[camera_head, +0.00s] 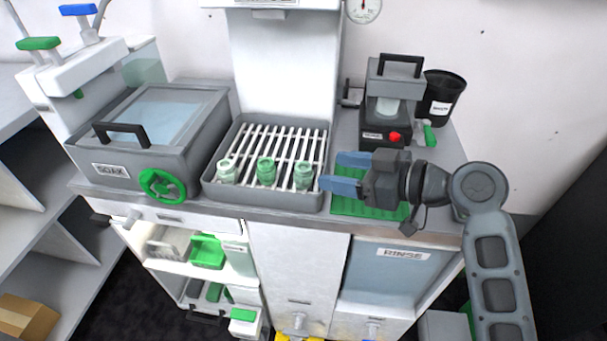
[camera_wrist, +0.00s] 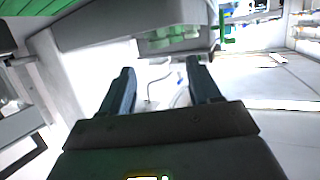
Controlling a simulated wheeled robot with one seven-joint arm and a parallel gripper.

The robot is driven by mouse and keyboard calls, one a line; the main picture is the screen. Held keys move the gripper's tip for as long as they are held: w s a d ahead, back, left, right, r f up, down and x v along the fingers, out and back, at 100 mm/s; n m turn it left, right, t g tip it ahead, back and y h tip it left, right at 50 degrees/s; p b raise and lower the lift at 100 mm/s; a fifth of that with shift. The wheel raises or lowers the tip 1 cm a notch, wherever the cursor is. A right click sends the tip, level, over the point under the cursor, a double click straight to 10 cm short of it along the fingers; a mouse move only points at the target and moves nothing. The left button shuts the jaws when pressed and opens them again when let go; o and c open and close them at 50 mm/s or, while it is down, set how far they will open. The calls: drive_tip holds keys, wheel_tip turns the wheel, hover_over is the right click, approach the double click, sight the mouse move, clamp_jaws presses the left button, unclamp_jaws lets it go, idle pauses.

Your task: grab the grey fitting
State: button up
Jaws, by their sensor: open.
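My gripper (camera_head: 330,173) is open and empty, with its two blue fingers pointing left at the right edge of the slatted tray (camera_head: 262,202). Three pale green, translucent jar-like fittings stand on the tray's front part: a left one (camera_head: 227,171), a middle one (camera_head: 266,171) and a right one (camera_head: 303,175). The right one is closest to my fingertips, just left of them and apart from them as far as I can tell. I cannot pick out a clearly grey fitting in either view. The wrist view shows the open fingers (camera_wrist: 160,68) with nothing between them.
A grey SOAK box (camera_head: 112,171) with a green handwheel (camera_head: 162,186) stands left of the tray. A green ribbed mat (camera_head: 368,208) lies under my gripper. Behind are a grey machine (camera_head: 386,108) with a red button and a black cup (camera_head: 441,97). A RINSE basin (camera_head: 385,280) is below.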

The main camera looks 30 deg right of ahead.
sight(308, 169)
drive_tip(key=shift+f+p+x, duration=0.15)
drive_tip(key=shift+p+x, duration=0.15)
drive_tip(key=shift+x, duration=1.25)
drive_tip(key=shift+f+p+x, duration=0.1)
drive_tip(key=shift+p+x, duration=0.2)
drive_tip(key=shift+x, duration=1.25)
drive_tip(key=shift+d, duration=0.15)
drive_tip(key=c, duration=1)
